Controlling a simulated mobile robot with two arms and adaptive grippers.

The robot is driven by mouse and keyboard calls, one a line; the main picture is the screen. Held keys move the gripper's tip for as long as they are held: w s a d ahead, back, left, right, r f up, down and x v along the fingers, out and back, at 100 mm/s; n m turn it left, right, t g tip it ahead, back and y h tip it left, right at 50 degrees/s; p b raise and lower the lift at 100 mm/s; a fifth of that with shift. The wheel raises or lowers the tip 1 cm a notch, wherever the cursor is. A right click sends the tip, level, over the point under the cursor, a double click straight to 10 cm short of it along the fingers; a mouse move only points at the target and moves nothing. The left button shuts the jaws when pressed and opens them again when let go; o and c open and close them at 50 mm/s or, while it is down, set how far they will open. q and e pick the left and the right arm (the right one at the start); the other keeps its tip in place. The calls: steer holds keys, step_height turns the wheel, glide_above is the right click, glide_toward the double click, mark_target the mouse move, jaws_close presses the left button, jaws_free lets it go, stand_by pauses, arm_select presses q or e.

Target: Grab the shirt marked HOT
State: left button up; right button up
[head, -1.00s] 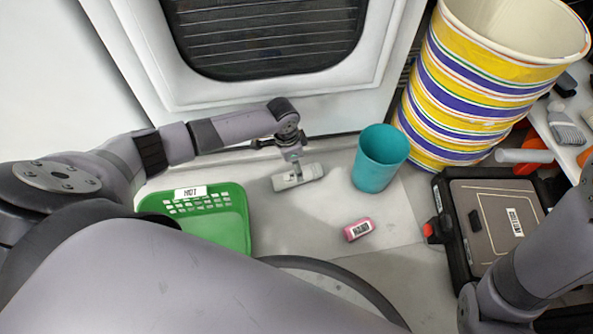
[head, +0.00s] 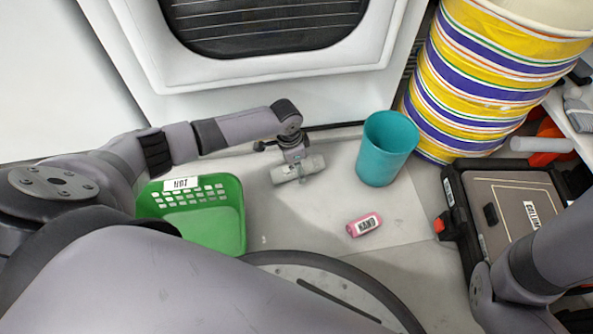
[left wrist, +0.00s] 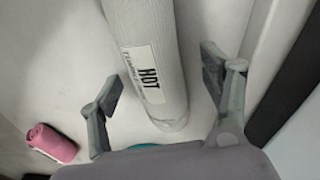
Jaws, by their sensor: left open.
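The shirt is a pale grey-white roll with a white label reading HOT (left wrist: 158,50) in the left wrist view. It lies on the light floor and shows partly in the head view (head: 312,165), mostly covered by my left gripper (head: 293,158). In the left wrist view, my left gripper (left wrist: 163,88) is open, with one finger on each side of the roll and gaps between them. Part of my right arm shows at the right of the head view; its gripper is out of view.
A green basket (head: 240,235) with a white label stands left of the roll. A pink roll (head: 364,224) lies to the right, below a teal cup (head: 385,150). A striped bin (head: 490,75) and a dark case (head: 463,240) stand further right. A white-framed unit (head: 270,100) is behind.

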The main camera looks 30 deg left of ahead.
arm_select(q)
steer(key=shift+r, duration=0.1)
steer(key=shift+c, duration=0.4)
steer(key=c, duration=1.3)
